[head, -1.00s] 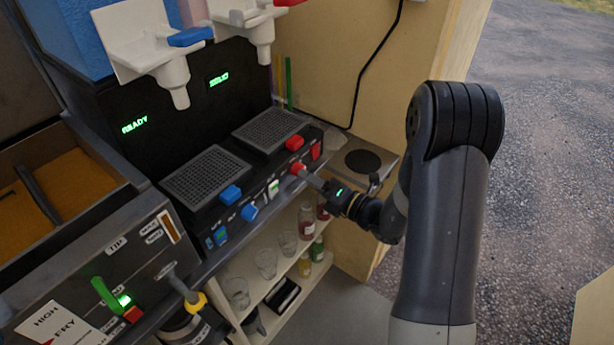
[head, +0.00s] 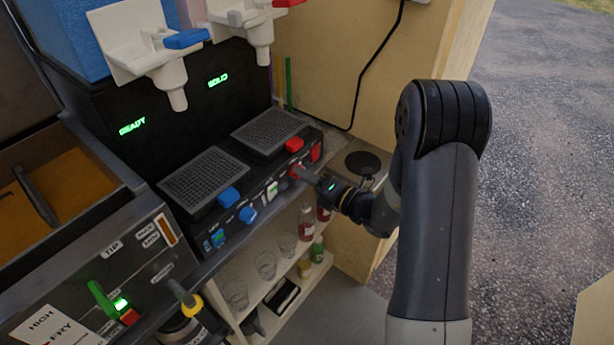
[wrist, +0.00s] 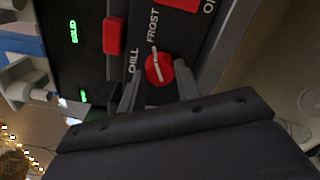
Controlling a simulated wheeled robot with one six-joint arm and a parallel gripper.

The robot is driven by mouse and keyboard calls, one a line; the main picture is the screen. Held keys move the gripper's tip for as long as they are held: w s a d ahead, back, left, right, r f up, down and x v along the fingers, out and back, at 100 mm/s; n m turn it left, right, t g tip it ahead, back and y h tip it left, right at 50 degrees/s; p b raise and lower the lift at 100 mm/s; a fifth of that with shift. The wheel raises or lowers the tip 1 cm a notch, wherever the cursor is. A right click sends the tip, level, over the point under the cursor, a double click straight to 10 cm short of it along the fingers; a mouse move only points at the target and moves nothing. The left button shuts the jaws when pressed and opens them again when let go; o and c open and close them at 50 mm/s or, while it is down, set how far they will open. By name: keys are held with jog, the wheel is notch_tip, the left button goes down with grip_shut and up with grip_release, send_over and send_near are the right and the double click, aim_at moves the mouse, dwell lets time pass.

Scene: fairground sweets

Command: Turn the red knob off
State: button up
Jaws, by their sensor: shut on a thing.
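The red knob (wrist: 153,68) is on the black front panel of the machine, with a white pointer line across its face. In the wrist view the line points roughly to the FROST label (wrist: 153,25); the CHILL label (wrist: 133,60) is beside the knob. My gripper (wrist: 158,84) is shut on the knob, one finger on each side. In the head view my gripper (head: 300,176) reaches the panel from the right, and its fingers hide most of the knob (head: 294,169).
A red button (head: 294,144) and a red switch (head: 316,152) are close above the knob. A blue knob (head: 248,214) is further left. Glasses and bottles (head: 306,222) stand on the shelf below. A wooden side wall (head: 330,75) rises behind.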

jog(key=shift+f+n+b, duration=0.15)
jog(key=shift+n+b, duration=0.25)
jog(key=shift+b, duration=0.1)
jog(key=shift+c, duration=0.3)
jog(key=n+b, duration=2.1)
jog(key=b, duration=0.6)
jog(key=shift+f+n+b, duration=0.15)
jog(key=shift+n+b, duration=0.95)
jog(key=shift+b, duration=0.05)
jog(key=shift+r, duration=0.25)
jog(key=o, duration=1)
jog(key=shift+c, duration=0.2)
